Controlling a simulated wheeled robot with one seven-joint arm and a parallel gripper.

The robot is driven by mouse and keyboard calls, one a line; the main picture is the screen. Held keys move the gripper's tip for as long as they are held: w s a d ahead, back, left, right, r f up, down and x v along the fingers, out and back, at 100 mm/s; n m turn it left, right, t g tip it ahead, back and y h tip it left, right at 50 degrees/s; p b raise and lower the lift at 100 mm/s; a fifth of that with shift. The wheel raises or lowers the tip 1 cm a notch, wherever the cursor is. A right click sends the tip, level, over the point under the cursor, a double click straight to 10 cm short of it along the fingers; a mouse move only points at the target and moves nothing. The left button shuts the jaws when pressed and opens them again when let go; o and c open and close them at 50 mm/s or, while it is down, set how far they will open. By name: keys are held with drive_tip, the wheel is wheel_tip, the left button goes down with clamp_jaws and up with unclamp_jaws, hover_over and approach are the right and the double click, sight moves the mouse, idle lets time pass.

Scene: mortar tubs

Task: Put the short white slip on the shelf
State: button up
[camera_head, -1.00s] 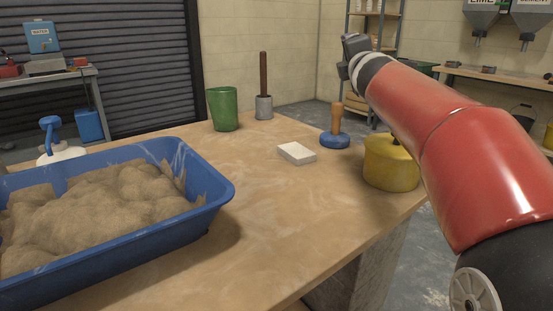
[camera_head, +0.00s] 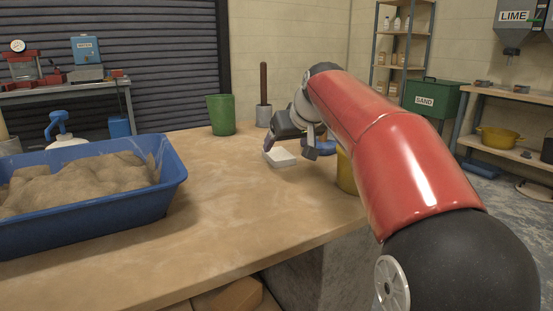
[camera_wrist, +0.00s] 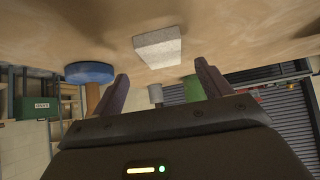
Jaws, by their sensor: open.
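The short white slip (camera_head: 279,158) looks like a small flat pale block lying on the wooden tabletop. In the wrist view, which is upside down, the slip (camera_wrist: 157,48) lies just beyond the fingertips, roughly centred between them. My gripper (camera_head: 271,146) is at the slip's far edge in the head view, partly hidden by my wrist. In the wrist view my gripper (camera_wrist: 163,74) has its two fingers wide apart with nothing between them. A grey metal shelf unit (camera_head: 375,45) with several boards stands against the back wall, holding bottles and boxes.
A blue tub (camera_head: 95,221) of mortar fills the table's left. A blue-based float (camera_head: 325,147) and yellow pot (camera_head: 346,174) are close right, partly behind my arm. The front tabletop is clear.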

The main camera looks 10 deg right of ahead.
sight(279, 153)
drive_tip(key=x, duration=0.5)
drive_tip(key=shift+s+a, duration=0.15)
drive_tip(key=c, duration=1.3)
drive_tip(key=shift+o, duration=0.2)
